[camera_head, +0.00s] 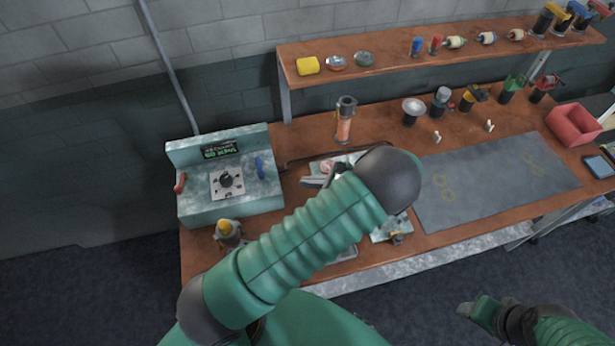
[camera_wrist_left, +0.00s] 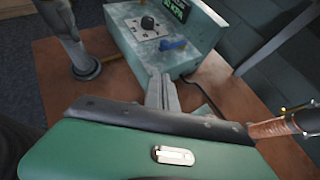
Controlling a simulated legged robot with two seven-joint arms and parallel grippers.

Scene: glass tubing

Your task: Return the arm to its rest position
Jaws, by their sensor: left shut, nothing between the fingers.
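My left arm reaches over the workbench (camera_head: 300,155) from the lower left. Its gripper (camera_head: 308,182) shows beyond the arm, partly hidden by it. In the left wrist view the left gripper's fingers (camera_wrist_left: 162,92) are together, empty, and point toward the green-grey box. My right gripper (camera_head: 466,309) is in front of the bench at the lower right, over the dark floor; its fingers are too small to tell.
The box (camera_head: 270,195) with a knob and blue and red handles stands at the bench's left end. A copper-coloured cylinder (camera_head: 344,128) stands behind my left gripper. A shelf (camera_head: 390,65) runs along the back. A grey mat (camera_head: 480,185) has free room. A red bin (camera_head: 572,124) is at right.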

